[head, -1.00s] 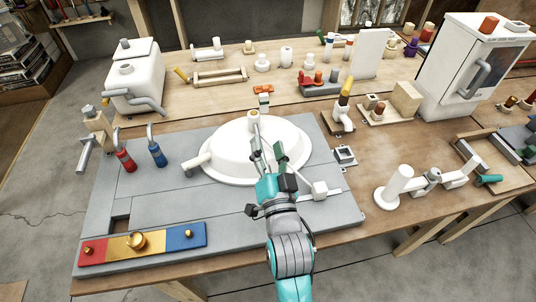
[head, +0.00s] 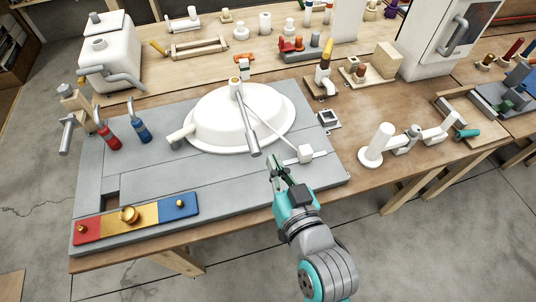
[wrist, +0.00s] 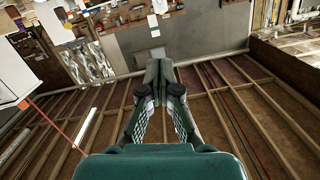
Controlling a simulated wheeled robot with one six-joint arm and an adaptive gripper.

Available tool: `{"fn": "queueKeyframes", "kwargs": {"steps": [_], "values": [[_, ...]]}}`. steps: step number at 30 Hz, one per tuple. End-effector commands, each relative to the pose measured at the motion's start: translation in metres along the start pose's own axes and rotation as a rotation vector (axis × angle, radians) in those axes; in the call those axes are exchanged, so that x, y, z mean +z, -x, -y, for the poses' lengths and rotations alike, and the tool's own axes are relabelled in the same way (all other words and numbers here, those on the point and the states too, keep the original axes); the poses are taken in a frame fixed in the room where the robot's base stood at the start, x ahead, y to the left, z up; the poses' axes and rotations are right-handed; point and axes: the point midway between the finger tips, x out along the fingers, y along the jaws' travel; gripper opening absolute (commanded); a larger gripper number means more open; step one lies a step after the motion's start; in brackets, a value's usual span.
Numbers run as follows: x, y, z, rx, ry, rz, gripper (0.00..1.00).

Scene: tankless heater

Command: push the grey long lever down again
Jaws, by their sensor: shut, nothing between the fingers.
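The grey long lever (head: 246,122) is joined at its far end to the tap post (head: 236,84) on the white round basin (head: 209,113). It slants across the basin toward me, and its thicker free end is near the basin's front rim. I cannot tell its exact height above the basin. My gripper (head: 278,168) is shut and empty, apart from the lever, just to the front right of its free end. In the wrist view my gripper's fingers (wrist: 160,68) meet at the tips, and the lever is not visible there.
A red, yellow and blue panel (head: 137,218) lies at the front left of the grey board (head: 215,195). Red (head: 108,138) and blue (head: 142,132) handles stand at the left.

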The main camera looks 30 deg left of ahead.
Motion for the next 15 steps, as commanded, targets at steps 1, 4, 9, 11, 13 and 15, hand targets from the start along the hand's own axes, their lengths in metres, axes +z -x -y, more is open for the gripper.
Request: {"fn": "queueKeyframes", "kwargs": {"steps": [1,4,9,11,13,15], "values": [[-0.001,-0.008,0.001,-0.002,0.0,-0.001,0.0],[-0.001,-0.025,0.001,-0.002,0.0,-0.002,0.0],[-0.001,-0.057,0.001,-0.002,-0.001,-0.001,0.0],[-0.002,-0.068,0.001,-0.001,0.0,-0.003,0.0],[-0.001,-0.081,0.001,-0.001,-0.001,-0.003,0.0],[-0.001,-0.093,0.001,-0.001,-0.002,-0.002,0.0]]}}
